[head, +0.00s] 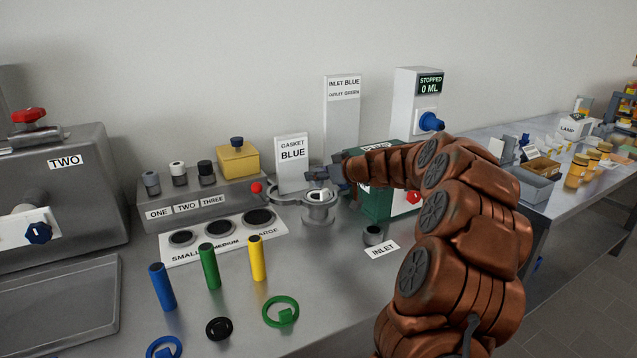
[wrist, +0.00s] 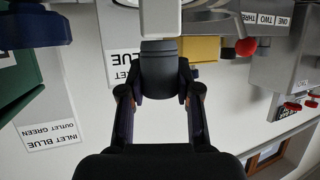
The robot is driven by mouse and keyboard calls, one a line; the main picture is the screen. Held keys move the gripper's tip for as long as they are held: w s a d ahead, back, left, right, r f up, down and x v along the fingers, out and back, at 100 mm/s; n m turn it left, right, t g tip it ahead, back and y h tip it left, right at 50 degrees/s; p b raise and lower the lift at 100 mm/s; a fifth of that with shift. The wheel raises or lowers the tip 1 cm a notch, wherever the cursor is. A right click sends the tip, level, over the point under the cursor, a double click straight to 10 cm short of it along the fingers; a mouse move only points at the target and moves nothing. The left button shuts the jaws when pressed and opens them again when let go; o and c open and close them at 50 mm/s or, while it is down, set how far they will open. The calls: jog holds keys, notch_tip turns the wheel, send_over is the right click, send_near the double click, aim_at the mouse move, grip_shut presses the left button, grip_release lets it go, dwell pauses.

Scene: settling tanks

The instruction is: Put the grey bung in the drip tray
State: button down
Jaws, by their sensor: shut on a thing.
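My gripper (head: 322,177) is shut on a dark grey, round piece that looks like the grey bung (wrist: 160,70); it fills the space between the fingertips (wrist: 160,88) in the wrist view. A white cylinder (wrist: 160,17) lines up directly beyond it; I cannot tell whether they are joined. In the head view the gripper is over the open metal housing (head: 318,210), where a white part (head: 318,194) shows; the bung is mostly hidden there. A shallow grey metal tray (head: 60,318), apparently the drip tray, lies at the front left below tank TWO and looks empty.
Blue (head: 161,287), green (head: 209,266) and yellow (head: 257,258) cylinders stand before the size card (head: 221,239). Coloured rings lie in front. The labelled rack (head: 205,200) holds several small plugs.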

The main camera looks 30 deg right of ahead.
aim_at(322, 184)
jog(key=shift+f+b, duration=0.35)
jog(key=shift+f, duration=1.1)
jog(key=shift+f, duration=0.15)
jog(key=c, duration=0.8)
grip_release()
jog(key=shift+p, duration=0.65)
